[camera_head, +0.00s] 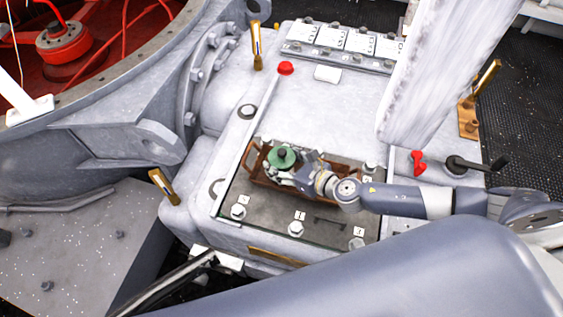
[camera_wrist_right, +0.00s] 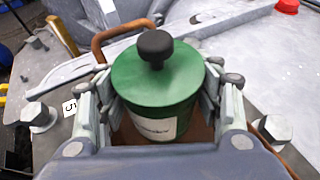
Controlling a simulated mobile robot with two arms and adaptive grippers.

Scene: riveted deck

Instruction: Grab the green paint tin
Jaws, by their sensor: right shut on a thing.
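The green paint tin (camera_wrist_right: 157,80) has a black knob on its lid and a pale label on its side. In the right wrist view my right gripper (camera_wrist_right: 160,108) has a finger on each side of the tin and is shut on it. In the head view the tin (camera_head: 282,157) is upright at the brown tray (camera_head: 262,180), and my right gripper (camera_head: 297,174) reaches it from the right. The gripper hides part of the tray and the tin's lower side. I cannot tell whether the tin touches the tray floor. My left gripper is not in view.
Numbered bolts (camera_head: 296,228) stand on the dark plate around the tray. A red handle (camera_head: 417,162) and a large pale slanted beam (camera_head: 445,70) are at the right. The panel behind the tray is mostly clear.

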